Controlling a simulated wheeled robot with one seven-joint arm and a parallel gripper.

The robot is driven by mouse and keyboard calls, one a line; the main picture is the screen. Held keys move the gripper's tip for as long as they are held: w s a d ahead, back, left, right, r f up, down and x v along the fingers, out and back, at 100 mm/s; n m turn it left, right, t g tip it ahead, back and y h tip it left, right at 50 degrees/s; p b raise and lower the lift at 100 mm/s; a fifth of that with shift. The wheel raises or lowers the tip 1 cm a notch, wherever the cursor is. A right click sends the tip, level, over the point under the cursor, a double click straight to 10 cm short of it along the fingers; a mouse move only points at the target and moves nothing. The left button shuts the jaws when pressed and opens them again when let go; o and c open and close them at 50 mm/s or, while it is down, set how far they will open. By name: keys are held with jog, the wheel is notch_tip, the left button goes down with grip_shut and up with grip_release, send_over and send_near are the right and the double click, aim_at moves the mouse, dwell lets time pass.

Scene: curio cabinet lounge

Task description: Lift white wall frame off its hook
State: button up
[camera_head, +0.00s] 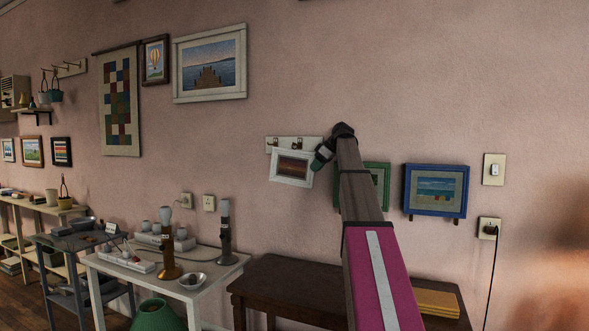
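A small white frame (275,177) with a dark orange-brown picture hangs slightly tilted on the wall in the head view. It is just below a pale hook rail (284,141) with dark hooks. My gripper (319,163) is at the frame's upper right corner and overlaps it in the picture. I cannot tell whether its fingers touch or hold the frame. My arm extends from the lower right up to it. Whether the frame's hanger is on a hook is not clear. A larger white frame (210,62) with a lake and pier picture hangs higher at the left.
A green frame (386,186), partly behind my arm, and a blue frame (435,191) hang to the right. Below are a dark wooden table (290,284) and a white table (215,277) with lamps. A switch (494,169) and a corded outlet (488,230) are at far right.

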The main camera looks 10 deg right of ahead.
grip_shut()
jog(key=shift+r, duration=0.65)
jog(key=shift+s+a, duration=0.1)
jog(key=shift+s+a, duration=0.45)
jog(key=shift+s, duration=0.2)
jog(key=shift+s+a, duration=0.4)
jog(key=shift+s, duration=0.25)
